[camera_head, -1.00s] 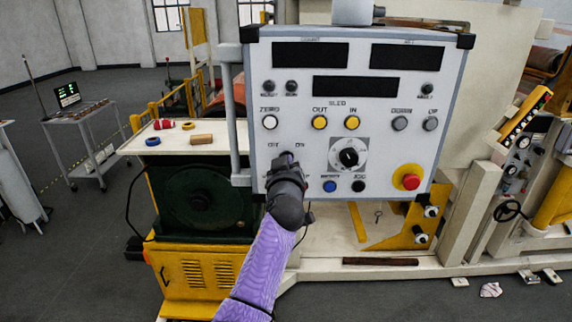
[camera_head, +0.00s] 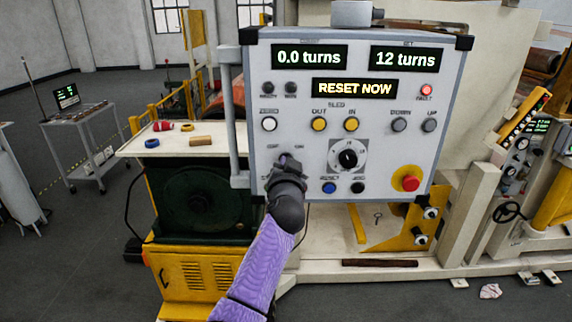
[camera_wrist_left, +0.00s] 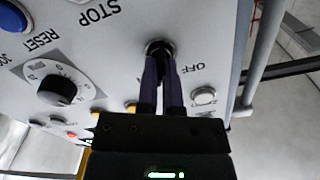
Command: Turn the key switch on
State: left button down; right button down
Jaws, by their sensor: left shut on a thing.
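The control panel (camera_head: 380,140) is a grey box with three displays, now lit: "0.0 turns", "12 turns" and "RESET NOW". My left gripper (camera_head: 287,162) is at the key switch on the panel's lower left, below the OFF/ON lettering. In the left wrist view the left gripper (camera_wrist_left: 164,85) is shut on the dark key switch (camera_wrist_left: 158,47), its fingers on either side of it. OFF and part of ON are printed beside the switch. The gripper hides most of the switch in the head view. My right gripper is not in view.
The red emergency button (camera_head: 410,182) on yellow is at the panel's lower right. A dial (camera_head: 347,155), blue reset button (camera_head: 329,188) and black button (camera_head: 358,188) are right of my gripper. A red fault lamp (camera_head: 427,90) is lit. A grey handle (camera_head: 232,125) runs down the panel's left side.

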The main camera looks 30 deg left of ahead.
pick_arm(q)
jog(key=shift+m, duration=0.5)
jog(key=c, duration=0.8)
grip_release()
jog(key=shift+s+d, duration=0.1)
jog(key=b+v, duration=0.1)
jog(key=v, duration=0.8)
jog(key=shift+s+d, duration=0.15)
jog(key=shift+s, duration=0.2)
